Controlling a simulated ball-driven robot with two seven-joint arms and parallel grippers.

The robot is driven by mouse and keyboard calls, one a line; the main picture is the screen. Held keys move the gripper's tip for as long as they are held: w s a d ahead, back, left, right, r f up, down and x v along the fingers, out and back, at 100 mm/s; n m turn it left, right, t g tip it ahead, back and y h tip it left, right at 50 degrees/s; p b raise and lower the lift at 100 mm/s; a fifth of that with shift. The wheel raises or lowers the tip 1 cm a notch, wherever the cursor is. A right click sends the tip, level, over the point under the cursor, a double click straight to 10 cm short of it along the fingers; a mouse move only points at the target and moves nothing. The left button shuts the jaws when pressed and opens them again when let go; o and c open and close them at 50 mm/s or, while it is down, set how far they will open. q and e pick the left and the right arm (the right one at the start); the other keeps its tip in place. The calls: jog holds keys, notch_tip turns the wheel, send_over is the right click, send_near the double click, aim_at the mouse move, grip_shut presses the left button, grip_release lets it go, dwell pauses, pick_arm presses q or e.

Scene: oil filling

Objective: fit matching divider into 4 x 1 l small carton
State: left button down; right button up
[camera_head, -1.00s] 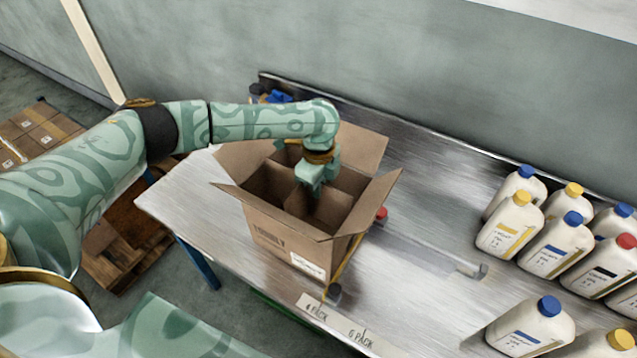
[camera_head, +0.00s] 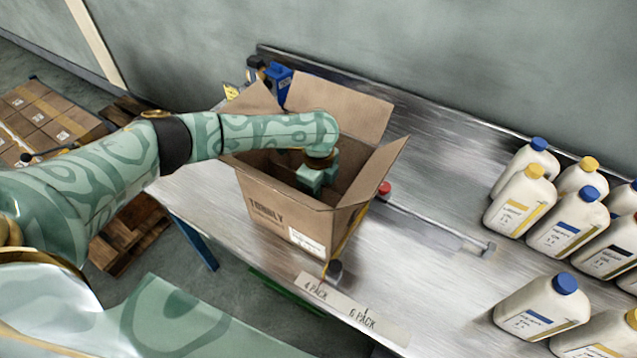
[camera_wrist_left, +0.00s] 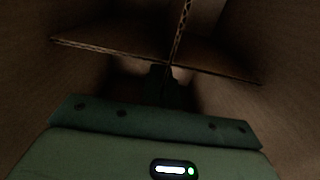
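The open brown carton (camera_head: 285,215) stands on the metal table with its flaps spread. My left gripper (camera_head: 316,182) reaches down inside it. In the left wrist view the cross-shaped cardboard divider (camera_wrist_left: 120,50) stands inside the carton, its panels crossing just beyond my left gripper (camera_wrist_left: 165,88). The fingertips are dark and sit close to the crossing; whether they grip the divider is too dark to tell. In the head view the divider is mostly hidden by the carton walls and my arm. My right gripper is not in view.
Several white bottles (camera_head: 518,205) with coloured caps stand at the right. A metal rail (camera_head: 440,225) and a red knob (camera_head: 384,188) lie right of the carton. A blue tool (camera_head: 279,82) is behind it. Pack labels (camera_head: 350,310) mark the front edge. The table middle is clear.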

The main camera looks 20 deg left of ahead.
pick_arm(q)
jog(key=shift+f, duration=0.35)
jog(key=c, duration=1.6)
grip_release()
notch_tip(320, 180, up, 16)
jog(key=p, duration=0.4)
jog(key=shift+r, duration=0.15)
